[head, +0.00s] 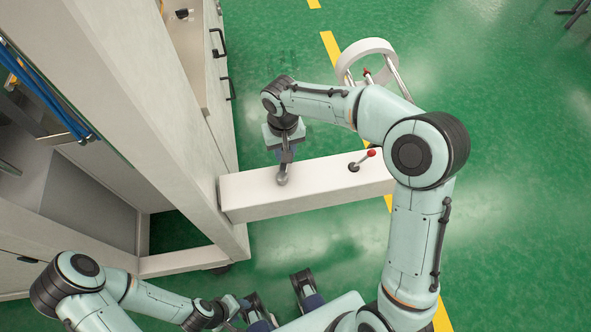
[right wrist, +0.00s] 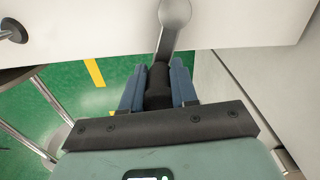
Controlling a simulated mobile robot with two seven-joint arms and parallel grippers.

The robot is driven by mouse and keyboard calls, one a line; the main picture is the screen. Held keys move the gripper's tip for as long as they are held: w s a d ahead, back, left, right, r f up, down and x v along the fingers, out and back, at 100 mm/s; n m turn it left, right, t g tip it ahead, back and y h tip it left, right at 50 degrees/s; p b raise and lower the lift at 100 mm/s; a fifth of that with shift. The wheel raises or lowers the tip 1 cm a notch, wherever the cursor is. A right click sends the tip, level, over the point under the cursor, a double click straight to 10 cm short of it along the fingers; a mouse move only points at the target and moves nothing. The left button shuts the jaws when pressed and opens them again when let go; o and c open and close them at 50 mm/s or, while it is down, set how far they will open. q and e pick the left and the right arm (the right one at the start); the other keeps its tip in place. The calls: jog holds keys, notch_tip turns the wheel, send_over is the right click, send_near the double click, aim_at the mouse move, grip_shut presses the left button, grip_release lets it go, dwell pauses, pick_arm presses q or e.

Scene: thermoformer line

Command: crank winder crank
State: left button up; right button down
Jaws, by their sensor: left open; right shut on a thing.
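My left gripper (head: 279,291) is open and empty at the bottom, apart from the crank.
The pale beam (head: 250,200) runs right from the tall machine cabinet (head: 200,150). A red-knobbed lever (head: 364,159) stands on the beam, right of the crank. A white ring on metal legs (head: 346,62) is behind it. Green floor with yellow stripes is open at right.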

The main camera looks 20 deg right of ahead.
jog(key=shift+s+a+f, duration=0.1)
jog(key=shift+s+f, duration=0.05)
jog(key=shift+s, duration=0.3)
